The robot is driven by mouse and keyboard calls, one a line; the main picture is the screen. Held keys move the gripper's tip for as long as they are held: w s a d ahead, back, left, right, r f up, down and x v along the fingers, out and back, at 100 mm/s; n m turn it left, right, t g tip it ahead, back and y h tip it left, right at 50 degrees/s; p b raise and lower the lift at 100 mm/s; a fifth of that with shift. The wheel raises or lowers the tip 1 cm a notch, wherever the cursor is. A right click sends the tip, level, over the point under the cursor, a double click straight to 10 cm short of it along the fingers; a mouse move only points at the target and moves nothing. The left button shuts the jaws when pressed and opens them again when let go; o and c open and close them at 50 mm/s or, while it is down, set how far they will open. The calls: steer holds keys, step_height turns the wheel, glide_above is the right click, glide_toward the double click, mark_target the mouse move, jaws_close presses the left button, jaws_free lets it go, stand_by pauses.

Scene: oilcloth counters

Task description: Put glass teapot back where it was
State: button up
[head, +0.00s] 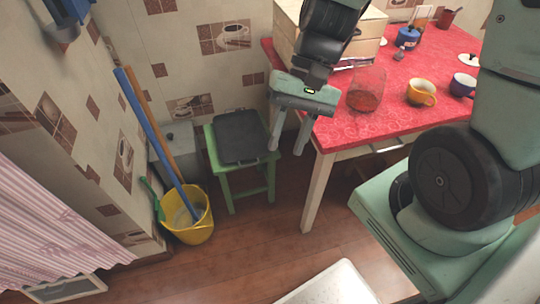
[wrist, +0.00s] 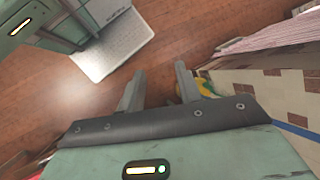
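A clear glass vessel (head: 366,90) stands upright near the left front part of the red table in the head view. It looks like the glass teapot, but I cannot make out a spout or handle. My gripper (head: 290,142) hangs to the left of it, past the table's left edge, with its fingers apart and nothing between them. In the wrist view my gripper (wrist: 159,75) is also open and empty, with wooden floor beyond it. The teapot is not visible in the wrist view.
A green stool (head: 224,172) with a dark seat and a yellow bucket (head: 196,230) stand left of the table.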

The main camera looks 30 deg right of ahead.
steer(key=s+a+r+n+t+h, duration=0.3)
steer(key=s+a+r+n+h, duration=0.1)
steer(key=n, duration=0.8)
steer(key=shift+s+a+r+h, duration=0.25)
steer(key=shift+s+a+h, duration=0.25)
steer(key=shift+s+a, duration=0.8)
steer(key=shift+w+a, duration=0.3)
steer(key=shift+w, duration=0.05)
